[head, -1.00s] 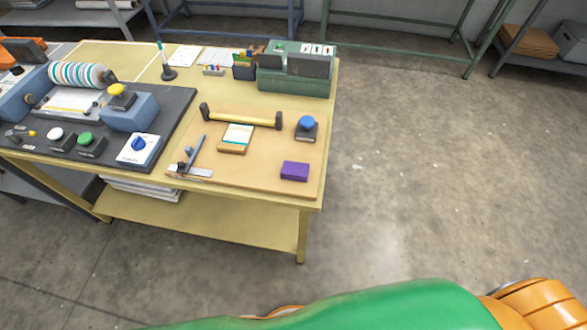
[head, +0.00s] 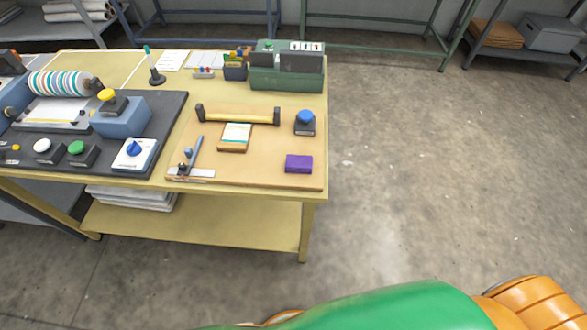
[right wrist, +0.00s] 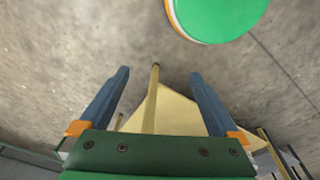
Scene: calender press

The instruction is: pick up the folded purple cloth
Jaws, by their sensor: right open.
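The folded purple cloth (head: 298,164) is a small flat block near the front right corner of the tan board (head: 255,177) on the yellow table. Neither gripper shows in the head view. In the right wrist view my right gripper (right wrist: 160,82) is open, its two blue fingers spread apart with nothing between them. Part of the yellow table and a leg show beyond the fingers there. The cloth is not visible in the right wrist view. My left gripper is not in view.
Beside the cloth are a blue-topped button (head: 305,121), a yellow-barred handle (head: 238,115) and a small wooden block with a pale top (head: 235,137). A green box (head: 287,72) stands behind. The press controls (head: 122,115) are at left. Floor right of the table is clear.

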